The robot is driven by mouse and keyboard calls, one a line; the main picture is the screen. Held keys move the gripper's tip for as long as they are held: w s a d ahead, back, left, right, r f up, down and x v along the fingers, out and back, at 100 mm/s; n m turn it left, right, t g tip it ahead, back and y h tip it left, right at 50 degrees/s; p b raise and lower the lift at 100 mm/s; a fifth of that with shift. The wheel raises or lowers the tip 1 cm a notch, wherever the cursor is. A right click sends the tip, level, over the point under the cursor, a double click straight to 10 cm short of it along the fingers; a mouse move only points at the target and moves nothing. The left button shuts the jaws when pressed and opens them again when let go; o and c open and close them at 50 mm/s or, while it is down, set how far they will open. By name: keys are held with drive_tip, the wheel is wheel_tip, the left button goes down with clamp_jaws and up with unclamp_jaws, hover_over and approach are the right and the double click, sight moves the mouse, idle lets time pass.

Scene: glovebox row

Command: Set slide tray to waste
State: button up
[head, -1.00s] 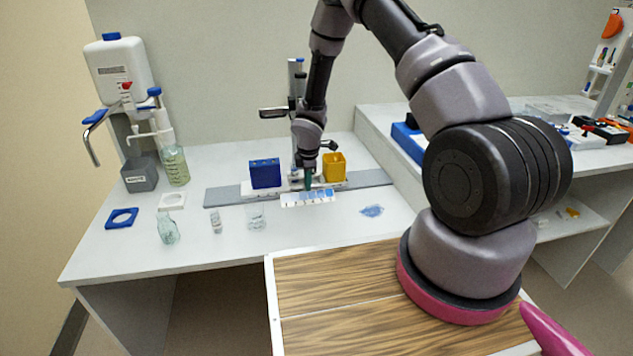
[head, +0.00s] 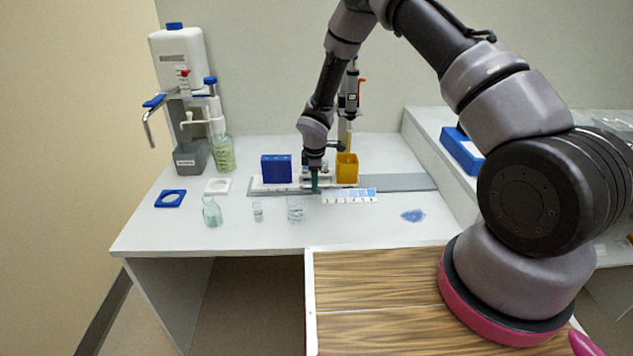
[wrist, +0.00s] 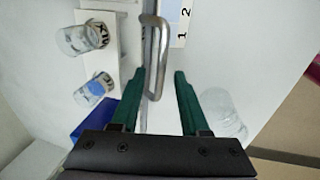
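The slide tray (head: 268,188) is a white carriage on a long grey rail (head: 405,183). My gripper (head: 314,190) is low between the two boxes. In the wrist view, a metal bar handle (wrist: 161,50) lies between the green fingertips of my gripper (wrist: 158,75). The fingers are apart, with a gap on the right side. No waste label is legible.
Glassware (head: 295,208) stands close in front of the tray. A blue patch (head: 413,215) lies right.

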drive_tip(key=shift+d+r, duration=0.1)
wheel_tip(320, 180, up, 10)
drive_tip(key=s, duration=0.2)
drive_tip(key=shift+r, duration=0.15)
idle(0.3)
drive_tip(key=s+d+r+m+t, duration=0.1)
drive_tip(key=s+d+r+m, duration=0.3)
drive_tip(key=r, duration=0.5)
drive_tip(key=s+d+r+m, duration=0.1)
drive_tip(key=d+r+m, duration=0.2)
drive_tip(key=d+r, duration=0.5)
drive_tip(key=s+d+r+m+t, duration=0.1)
drive_tip(key=s+d+r+m, duration=0.25)
drive_tip(key=r, duration=0.75)
drive_tip(key=s+d+r+m+t, duration=0.1)
drive_tip(key=s+r+m, duration=0.3)
drive_tip(key=s, duration=0.2)
drive_tip(key=s+d+r+m+t+y, duration=0.1)
drive_tip(key=s+d+r+m, duration=0.1)
drive_tip(key=s, duration=0.5)
drive_tip(key=s+d+r+m+t+y, duration=0.1)
drive_tip(key=s+d+r+m, duration=0.1)
drive_tip(key=s+r+m, duration=0.3)
drive_tip(key=shift+s+d+r+m, duration=0.25)
drive_tip(key=shift+s+r+m, duration=0.15)
drive_tip(key=shift+s, duration=0.75)
